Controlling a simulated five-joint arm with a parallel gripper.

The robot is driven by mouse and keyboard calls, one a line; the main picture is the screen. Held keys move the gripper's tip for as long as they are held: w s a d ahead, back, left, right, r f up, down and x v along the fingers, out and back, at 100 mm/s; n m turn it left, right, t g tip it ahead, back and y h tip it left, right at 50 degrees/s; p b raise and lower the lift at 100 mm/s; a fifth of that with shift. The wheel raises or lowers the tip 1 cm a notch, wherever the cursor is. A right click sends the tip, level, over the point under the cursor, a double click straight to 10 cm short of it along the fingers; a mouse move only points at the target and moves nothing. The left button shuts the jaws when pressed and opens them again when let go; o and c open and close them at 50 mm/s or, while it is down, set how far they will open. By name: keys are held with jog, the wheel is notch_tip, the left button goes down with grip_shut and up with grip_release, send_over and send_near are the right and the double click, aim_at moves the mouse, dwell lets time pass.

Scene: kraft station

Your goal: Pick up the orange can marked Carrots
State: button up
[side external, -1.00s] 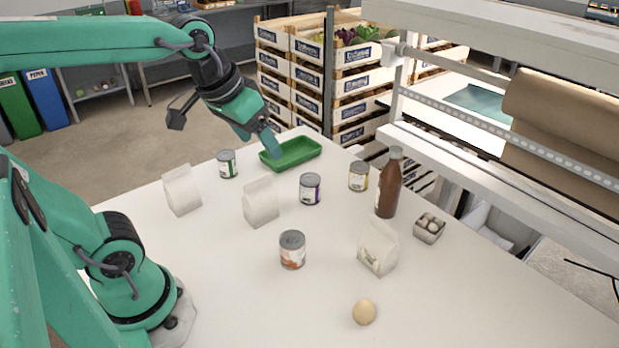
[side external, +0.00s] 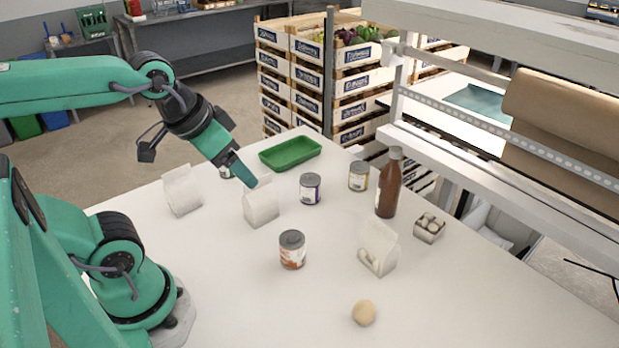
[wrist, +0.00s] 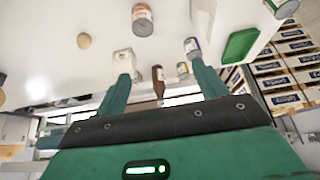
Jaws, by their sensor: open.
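The orange can marked Carrots (side external: 292,252) stands upright on the white table, near the middle front in the side view. It also shows at the top of the wrist view (wrist: 143,20). My gripper (side external: 248,180) is above the table, at the top of the middle white bag in the side view, up and left of the can. Whether it touches that bag I cannot tell. In the wrist view my gripper (wrist: 160,68) has its two fingers wide apart with nothing held between them. The can is apart from my gripper.
The middle white bag (side external: 261,206) stands between my gripper and the orange can. A purple-labelled can (side external: 310,189), yellow-labelled can (side external: 358,176), brown bottle (side external: 388,188), another bag (side external: 378,248) and round tan item (side external: 364,312) stand around. The green tray (side external: 290,154) is behind.

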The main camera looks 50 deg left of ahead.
jog(key=shift+o, duration=0.6)
jog(key=n+g, duration=0.2)
jog(key=g, duration=0.3)
send_over(293, 238)
notch_tip(293, 238, down, 14)
jog(key=shift+f, duration=0.2)
jog(key=shift+f+g, duration=0.3)
jog(key=shift+f, duration=0.05)
jog(key=shift+f, duration=1.3)
jog(key=shift+f, duration=0.1)
